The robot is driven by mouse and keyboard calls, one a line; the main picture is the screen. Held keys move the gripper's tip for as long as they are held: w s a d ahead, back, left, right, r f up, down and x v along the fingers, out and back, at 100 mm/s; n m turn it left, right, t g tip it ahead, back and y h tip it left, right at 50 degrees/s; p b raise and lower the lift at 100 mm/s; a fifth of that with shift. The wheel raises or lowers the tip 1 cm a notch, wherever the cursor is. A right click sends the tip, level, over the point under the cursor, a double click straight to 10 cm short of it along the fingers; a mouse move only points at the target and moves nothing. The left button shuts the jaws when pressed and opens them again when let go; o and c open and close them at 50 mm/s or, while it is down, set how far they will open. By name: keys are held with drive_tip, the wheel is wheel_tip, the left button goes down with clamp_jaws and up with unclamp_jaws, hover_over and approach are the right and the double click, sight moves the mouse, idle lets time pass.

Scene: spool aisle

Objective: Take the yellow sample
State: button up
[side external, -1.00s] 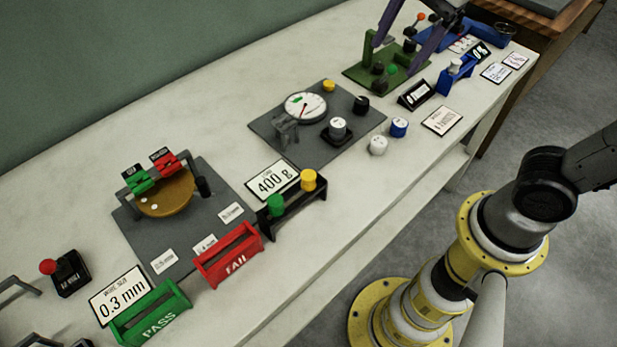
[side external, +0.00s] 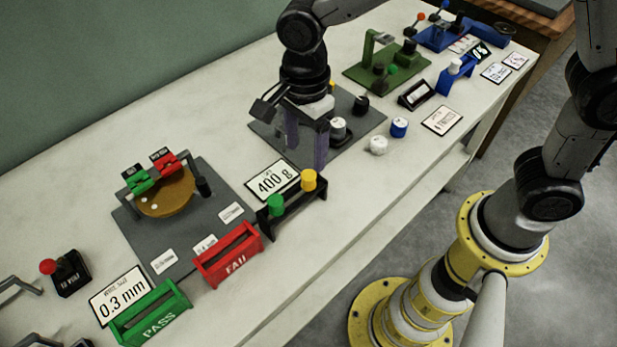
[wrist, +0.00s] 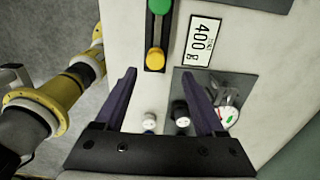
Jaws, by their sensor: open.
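The yellow sample (side external: 308,180) is a small yellow cylinder in a black two-place rack (side external: 291,207), beside a green sample (side external: 275,204). In the wrist view the yellow sample (wrist: 155,59) sits ahead of the fingertips, between their lines, with the green one (wrist: 159,6) beyond it. My gripper (side external: 306,160) has purple fingers and points down above the grey gauge plate, behind the rack. It is open and empty, and also shows in the wrist view (wrist: 160,75). It hides much of the gauge.
A "400 g" card (side external: 272,181) lies behind the rack. A grey capped post (side external: 338,129), a white knob (side external: 378,145) and a blue-sided one (side external: 399,127) stand right of my gripper. A red FAIL bin (side external: 228,256) is to the left. The table's front edge is near the rack.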

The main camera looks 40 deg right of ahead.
sight(309, 175)
drive_tip(key=f, duration=0.3)
drive_tip(key=s+f, duration=0.1)
drive_tip(key=f, duration=0.1)
drive_tip(key=shift+f, duration=0.2)
drive_tip(key=shift+w+f, duration=0.1)
drive_tip(key=shift+f, duration=0.5)
drive_tip(key=shift+c, duration=0.4)
clamp_jaws()
